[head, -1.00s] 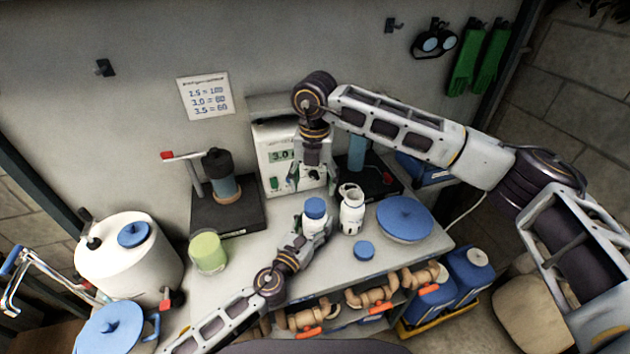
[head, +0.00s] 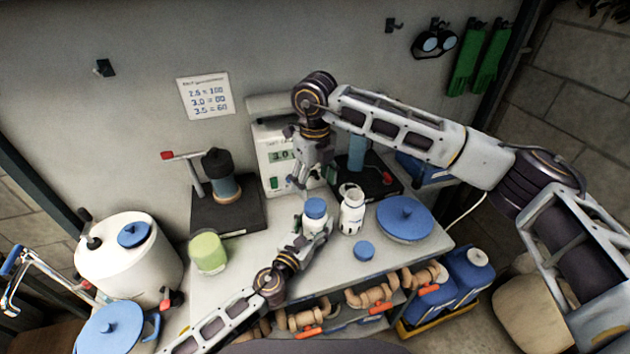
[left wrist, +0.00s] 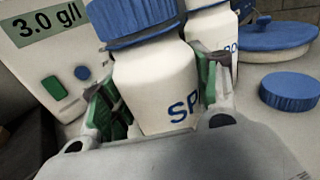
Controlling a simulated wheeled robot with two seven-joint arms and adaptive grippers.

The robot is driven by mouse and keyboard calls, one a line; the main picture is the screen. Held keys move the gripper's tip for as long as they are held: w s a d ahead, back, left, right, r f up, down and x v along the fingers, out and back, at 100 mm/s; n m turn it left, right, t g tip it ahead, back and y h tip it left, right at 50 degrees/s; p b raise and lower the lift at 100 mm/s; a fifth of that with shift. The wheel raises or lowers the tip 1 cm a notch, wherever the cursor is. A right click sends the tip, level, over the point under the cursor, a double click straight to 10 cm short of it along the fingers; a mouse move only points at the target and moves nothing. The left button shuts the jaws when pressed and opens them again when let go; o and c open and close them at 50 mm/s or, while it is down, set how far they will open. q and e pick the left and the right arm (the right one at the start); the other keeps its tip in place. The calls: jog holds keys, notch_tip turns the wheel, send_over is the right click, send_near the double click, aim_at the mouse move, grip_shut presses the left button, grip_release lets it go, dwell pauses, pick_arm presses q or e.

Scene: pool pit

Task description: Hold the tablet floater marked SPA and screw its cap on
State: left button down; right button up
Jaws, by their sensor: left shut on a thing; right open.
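The tablet floater is a white bottle marked with letters starting "SP" (left wrist: 155,85), the rest hidden by a finger. It also shows in the head view (head: 313,226), upright. A blue ribbed cap (head: 315,207) sits on its top, and it shows in the left wrist view (left wrist: 132,18); I cannot tell how tight it is. My left gripper (head: 312,236) is shut on the bottle's body, green pads on both sides. My right gripper (head: 309,183) is open and empty, pointing down above and slightly behind the cap, apart from it.
A second white bottle (head: 352,216) without a cap stands close on the right. A loose blue cap (head: 363,251) lies in front of it. A blue lid (head: 404,217) is farther right, a green-white cup (head: 208,252) left. A meter (head: 285,160) stands behind.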

aim_at(315, 205)
jog(key=n, duration=1.3)
jog(key=shift+d+n, duration=0.1)
jog(key=shift+n, duration=0.3)
jog(key=shift+f, duration=0.15)
dwell(0.3)
jog(key=shift+f, duration=3.85)
jog(key=shift+c, duration=0.2)
jog(key=c, duration=1)
